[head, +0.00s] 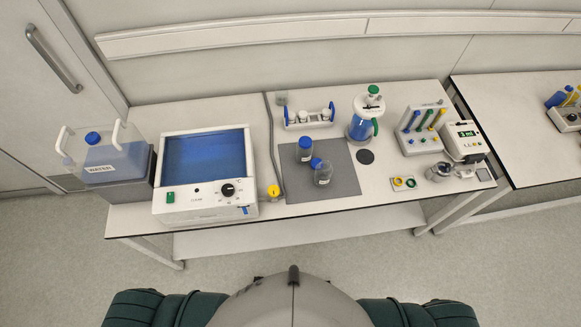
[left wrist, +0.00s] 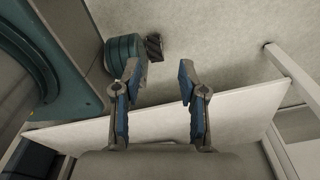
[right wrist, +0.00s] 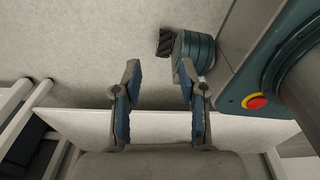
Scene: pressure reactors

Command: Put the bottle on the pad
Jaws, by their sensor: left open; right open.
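The rear bottle (head: 304,156) is upright. A small black round pad (head: 365,156) lies right of the mat. I cannot tell which pad or bottle is meant. My left gripper (left wrist: 160,75) is open and empty in the left wrist view. My right gripper (right wrist: 160,75) is open and empty in the right wrist view. Neither gripper shows in the head view.
A blue-topped bath (head: 205,155) and a water container (head: 115,158) stand at the left. A rack (head: 309,118), a green-topped vessel (head: 362,122), a tube stand (head: 424,130) and a meter (head: 463,140) line the back and right. The table's front edge is mostly clear.

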